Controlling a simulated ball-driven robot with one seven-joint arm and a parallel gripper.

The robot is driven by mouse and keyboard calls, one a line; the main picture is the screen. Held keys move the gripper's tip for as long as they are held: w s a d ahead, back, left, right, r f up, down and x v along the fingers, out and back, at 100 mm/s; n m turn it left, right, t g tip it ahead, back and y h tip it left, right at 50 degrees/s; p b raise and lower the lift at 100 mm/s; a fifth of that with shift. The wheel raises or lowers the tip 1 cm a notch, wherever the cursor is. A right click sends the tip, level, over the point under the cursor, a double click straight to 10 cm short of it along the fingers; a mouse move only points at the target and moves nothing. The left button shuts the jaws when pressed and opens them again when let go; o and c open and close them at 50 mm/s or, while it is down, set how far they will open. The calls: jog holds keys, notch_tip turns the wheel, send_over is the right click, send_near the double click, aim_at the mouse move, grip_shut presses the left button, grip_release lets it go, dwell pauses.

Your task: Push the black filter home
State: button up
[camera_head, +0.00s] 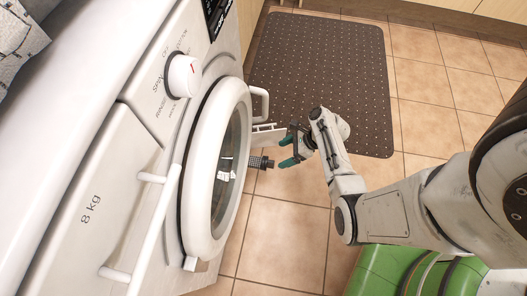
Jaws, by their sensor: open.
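The black filter (257,162) is a short dark cylinder. It sticks out to the right from low on the white washing machine (152,100), just past the edge of the round door. Its inner end is hidden behind the door. My gripper (288,151) has teal fingertips and is open, with nothing seen between them. It is just right of the filter's outer end, with the lower fingertip close to it. I cannot tell whether they touch.
The white round door (187,170) is left of the filter. A white flap (266,138) stands open just above it. A white bar handle (154,232) runs along the front. A brown dotted mat (325,75) lies on the tiled floor (285,240), which is clear below the gripper.

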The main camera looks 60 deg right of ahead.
aim_at(266, 162)
jog(key=w+a+f+b, duration=0.1)
jog(key=w+f+b, duration=0.1)
jog(key=f, duration=0.1)
jog(key=w+a+f+m+b, duration=0.1)
jog(key=w+f+b, duration=0.1)
jog(key=f, duration=0.1)
jog(key=w+a+f+m+b, duration=0.1)
jog(key=w+f+b, duration=0.1)
jog(key=f, duration=0.1)
jog(key=shift+w+f+t+b, duration=0.15)
jog(key=shift+f+t+b, duration=0.1)
jog(key=shift+t+b, duration=0.1)
jog(key=shift+w+a+f+b, duration=0.25)
jog(key=shift+w+f+b, duration=0.1)
jog(key=shift+w, duration=0.1)
